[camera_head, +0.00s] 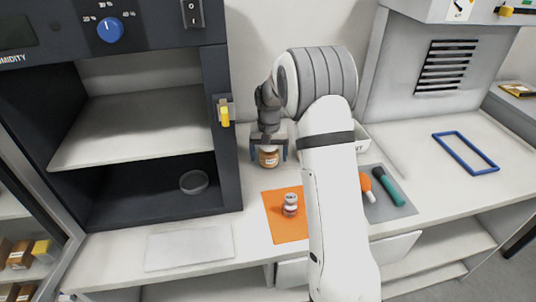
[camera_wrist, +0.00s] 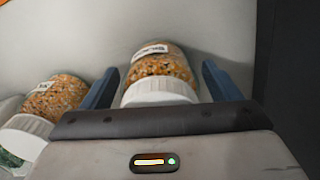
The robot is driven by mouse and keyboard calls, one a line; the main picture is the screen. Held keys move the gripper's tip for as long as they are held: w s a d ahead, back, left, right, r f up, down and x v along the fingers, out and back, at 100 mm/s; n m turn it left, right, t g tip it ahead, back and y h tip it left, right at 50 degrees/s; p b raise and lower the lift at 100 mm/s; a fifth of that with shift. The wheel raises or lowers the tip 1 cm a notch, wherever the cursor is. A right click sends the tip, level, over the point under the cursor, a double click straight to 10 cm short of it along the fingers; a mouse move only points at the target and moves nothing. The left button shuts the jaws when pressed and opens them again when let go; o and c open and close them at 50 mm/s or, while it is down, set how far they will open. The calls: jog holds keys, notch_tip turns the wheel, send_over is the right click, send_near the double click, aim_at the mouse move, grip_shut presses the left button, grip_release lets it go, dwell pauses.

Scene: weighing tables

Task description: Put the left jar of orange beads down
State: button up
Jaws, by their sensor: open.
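A jar of orange beads (camera_head: 268,158) with a pale label stands on the white counter at the back, left of my arm. My gripper (camera_head: 268,150) is open around it, one blue finger on each side. In the wrist view the same jar (camera_wrist: 162,68), with a white lid, sits between the open fingers (camera_wrist: 160,72), with small gaps on both sides. I cannot make out this second jar in the head view, where my arm hides part of the counter.
An orange mat (camera_head: 275,228) with a small jar (camera_head: 290,205) is in front. A white tray (camera_head: 362,142) is partly hidden behind my arm. A grey mat (camera_head: 387,209) holds a green-handled tool (camera_head: 388,187). A dark open cabinet (camera_head: 222,165) stands close on the left. A blue frame (camera_head: 465,152) lies right.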

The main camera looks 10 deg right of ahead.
notch_tip(320, 180, up, 12)
jog(key=shift+f, duration=0.2)
jog(key=shift+s+r, duration=0.15)
jog(key=shift+r, duration=0.2)
jog(key=s+r, duration=0.5)
jog(key=s, duration=0.5)
jog(key=s+f+n+t, duration=0.2)
jog(key=s+f, duration=0.1)
jog(key=s, duration=2)
jog(key=shift+s+n+t, duration=0.25)
jog(key=shift+n+t, duration=0.05)
jog(key=shift+o, duration=0.4)
